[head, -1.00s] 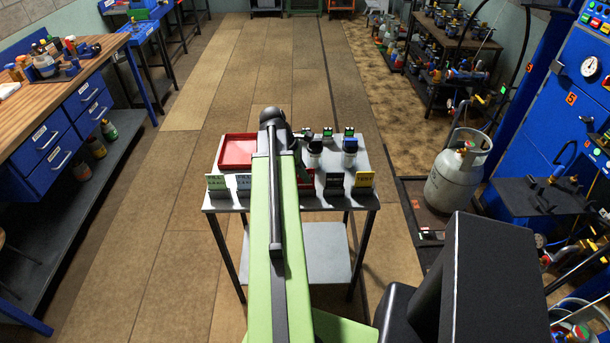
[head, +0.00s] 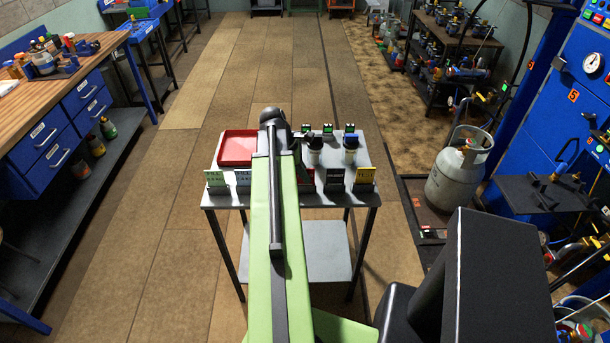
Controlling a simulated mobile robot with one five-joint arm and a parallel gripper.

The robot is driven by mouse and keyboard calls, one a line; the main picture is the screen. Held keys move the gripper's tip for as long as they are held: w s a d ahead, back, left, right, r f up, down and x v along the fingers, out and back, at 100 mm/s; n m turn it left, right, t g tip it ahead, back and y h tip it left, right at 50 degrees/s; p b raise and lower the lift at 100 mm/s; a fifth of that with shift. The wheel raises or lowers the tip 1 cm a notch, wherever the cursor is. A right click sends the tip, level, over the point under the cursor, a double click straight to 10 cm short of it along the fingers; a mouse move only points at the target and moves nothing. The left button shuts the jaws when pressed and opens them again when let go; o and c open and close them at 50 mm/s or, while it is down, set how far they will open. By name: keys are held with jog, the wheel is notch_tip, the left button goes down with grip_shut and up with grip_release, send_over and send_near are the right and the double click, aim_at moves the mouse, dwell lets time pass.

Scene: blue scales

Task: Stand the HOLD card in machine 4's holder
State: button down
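My green arm reaches over the cart. My gripper cannot be made out beyond its dark far end. I cannot make out machine 4 or its holder.
A red tray (head: 238,147) and capped containers (head: 350,148) are on the cart. A grey gas cylinder (head: 459,168) and a blue panel (head: 575,110) stand at right. A workbench (head: 100,48) stands at left. The floor beyond the cart is clear.

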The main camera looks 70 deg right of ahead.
jog(key=c, duration=1.5)
grip_release()
jog(key=shift+c, duration=0.2)
jog(key=p+v, duration=1.6)
jog(key=v, duration=0.1)
jog(key=shift+r, duration=0.2)
